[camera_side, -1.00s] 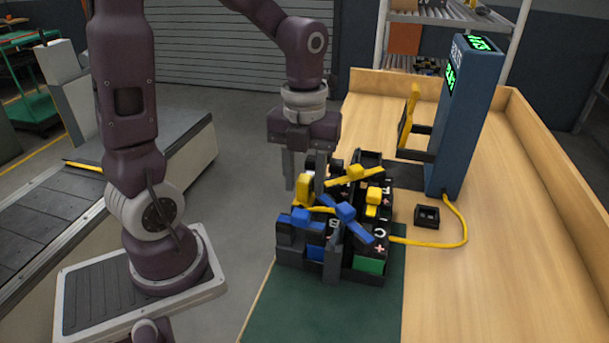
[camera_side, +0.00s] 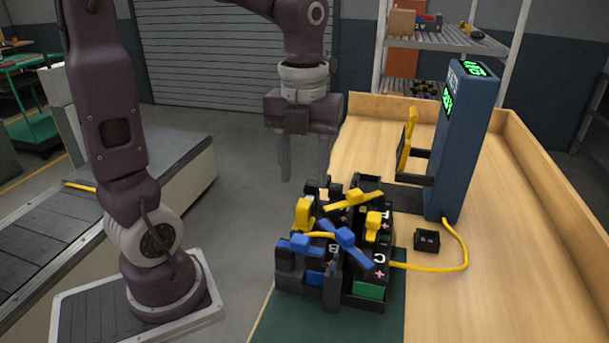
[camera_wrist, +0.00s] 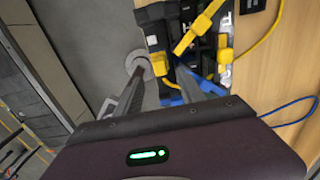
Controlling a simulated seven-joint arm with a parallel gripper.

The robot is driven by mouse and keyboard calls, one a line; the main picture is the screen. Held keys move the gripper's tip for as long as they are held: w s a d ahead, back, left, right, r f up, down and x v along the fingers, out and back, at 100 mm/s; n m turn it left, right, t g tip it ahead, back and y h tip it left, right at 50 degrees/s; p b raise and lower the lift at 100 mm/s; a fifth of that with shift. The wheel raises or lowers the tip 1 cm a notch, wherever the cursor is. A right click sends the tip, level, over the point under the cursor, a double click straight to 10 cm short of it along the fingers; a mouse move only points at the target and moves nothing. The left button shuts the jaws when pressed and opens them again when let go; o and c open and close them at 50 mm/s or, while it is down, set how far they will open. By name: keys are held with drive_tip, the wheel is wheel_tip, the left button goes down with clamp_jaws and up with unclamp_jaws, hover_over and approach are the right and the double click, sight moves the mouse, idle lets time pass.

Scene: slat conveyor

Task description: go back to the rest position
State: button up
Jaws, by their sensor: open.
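My gripper (camera_side: 304,166) hangs in the air above and behind the black fixture, its two grey fingers apart and nothing between them. In the wrist view my gripper (camera_wrist: 158,88) shows both fingers spread, pointing toward the floor and the fixture's edge. The black fixture (camera_side: 365,300) stands on a green mat on the bench, with blue and yellow levers on it. The fingers are clear of it. The fixture also shows at the top of the wrist view (camera_wrist: 158,14).
A blue post with green displays (camera_side: 467,140) and a yellow arm stands right of the fixture. A yellow cable (camera_side: 466,250) and a small black box (camera_side: 427,240) lie on the wooden bench (camera_side: 500,290). The slat conveyor (camera_side: 90,215) is at the left.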

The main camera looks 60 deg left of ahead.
drive_tip(key=s+d+r+n+t, duration=0.1)
drive_tip(key=s+n, duration=0.4)
drive_tip(key=n, duration=0.8)
drive_tip(key=s+d+r+n+t, duration=0.1)
drive_tip(key=s+d+n+t, duration=0.2)
drive_tip(key=n, duration=1.1)
drive_tip(key=s+t, duration=0.1)
drive_tip(key=s, duration=0.2)
drive_tip(key=shift+d+t, duration=0.3)
drive_tip(key=shift+d, duration=0.05)
drive_tip(key=shift+r, duration=0.1)
